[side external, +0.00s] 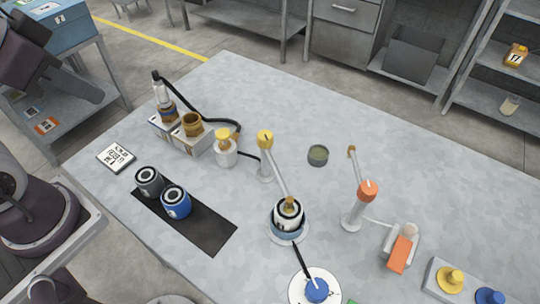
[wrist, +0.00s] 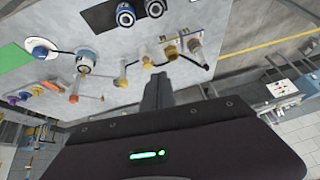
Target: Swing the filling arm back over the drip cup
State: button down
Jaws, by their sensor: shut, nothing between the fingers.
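A swing arm on a yellow-topped post (side external: 265,141) reaches toward the front, its tip over a reel-like canister (side external: 289,214) on a round blue-grey base. A small dark drip cup (side external: 318,155) stands apart on the table, behind and right of the arm's tip. A second post with an orange top (side external: 368,190) has an arm pointing back, away from the canister. The yellow top (wrist: 118,83) and canister (wrist: 84,62) show small in the wrist view. My gripper (wrist: 157,88) is shut and empty, well away from them, off the table's left side in the side view.
Grey and blue canisters (side external: 176,201) stand on a black mat (side external: 212,233). Brown-topped fittings (side external: 192,125) with a black hose are at the back left. A blue-topped white disc (side external: 315,288) and an orange switch (side external: 401,252) are in front. The table's back right is clear.

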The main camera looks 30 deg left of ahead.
jog(key=w+r+m+t, duration=0.1)
jog(key=w+m+t, duration=0.4)
jog(key=w+m, duration=0.9)
jog(key=w+d+f+m+g+h, duration=0.35)
jog(key=d+f+m+h, duration=0.2)
jog(key=d, duration=0.45)
jog(key=s+d+f+m+g+h, duration=0.2)
jog(key=s+d+f+m+g, duration=0.15)
jog(key=s+f+g, duration=0.3)
jog(key=w+x, duration=0.2)
jog(key=x, duration=0.9)
jog(key=shift+w+d+m, duration=0.25)
jog(key=shift+w+m, duration=0.15)
jog(key=shift+w, duration=0.05)
